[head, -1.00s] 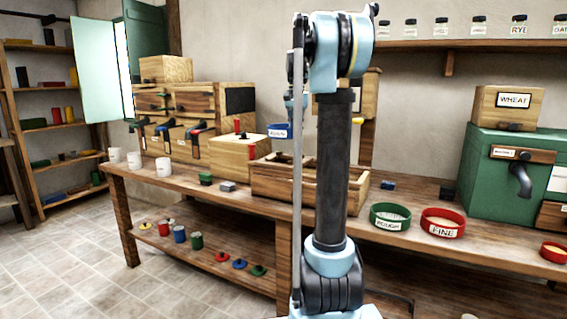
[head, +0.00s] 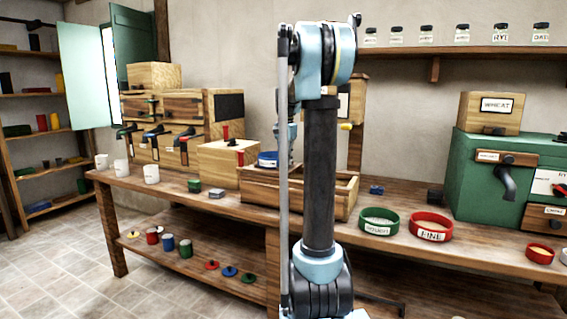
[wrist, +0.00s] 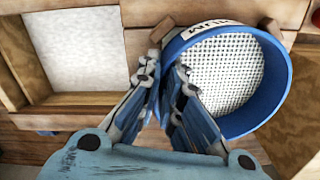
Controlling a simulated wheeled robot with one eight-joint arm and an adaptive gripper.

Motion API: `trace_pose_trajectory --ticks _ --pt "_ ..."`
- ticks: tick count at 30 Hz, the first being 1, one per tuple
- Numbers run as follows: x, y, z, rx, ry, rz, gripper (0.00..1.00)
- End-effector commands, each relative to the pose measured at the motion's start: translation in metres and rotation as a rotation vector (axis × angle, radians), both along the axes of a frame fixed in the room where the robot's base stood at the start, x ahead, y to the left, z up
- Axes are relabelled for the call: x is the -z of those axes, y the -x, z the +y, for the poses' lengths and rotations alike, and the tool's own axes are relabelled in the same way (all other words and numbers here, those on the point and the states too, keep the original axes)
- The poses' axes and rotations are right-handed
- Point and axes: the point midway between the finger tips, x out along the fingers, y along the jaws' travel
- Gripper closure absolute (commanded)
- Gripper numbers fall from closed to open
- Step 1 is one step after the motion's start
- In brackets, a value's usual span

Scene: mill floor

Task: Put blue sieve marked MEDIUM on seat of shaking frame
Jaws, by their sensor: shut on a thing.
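The blue sieve (wrist: 280,95) is in my gripper (wrist: 168,78), which is shut on its rim in the wrist view. Its white mesh faces the camera, and part of a label with dark letters shows on its wall. In the head view the blue sieve (head: 267,158) is just left of my arm, over or beside the left end of an open wooden frame (head: 232,197) on the bench. I cannot tell whether it touches the wood. My arm hides part of that frame, which looks like the shaking frame. The wrist view shows wood-edged framing (wrist: 75,108) around a pale panel.
A green sieve marked ROUGH (head: 379,222) and a red sieve marked FINE (head: 430,227) stand on the bench to the right. A green mill (head: 480,190) is beyond them. A wooden box with a red knob (head: 215,158) stands close left of the held sieve.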

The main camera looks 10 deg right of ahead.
Motion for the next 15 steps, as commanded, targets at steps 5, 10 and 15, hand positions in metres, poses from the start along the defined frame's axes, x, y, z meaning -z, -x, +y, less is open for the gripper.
trace_pose_trajectory --ticks 5,10,15 --pt "0.0021 0.0001 0.0002 0.000 0.000 0.000 1.00" --pt "0.0026 0.0000 0.0002 0.000 0.000 0.000 0.85" --pt "0.0025 0.0000 0.0002 0.000 0.000 0.000 0.74"
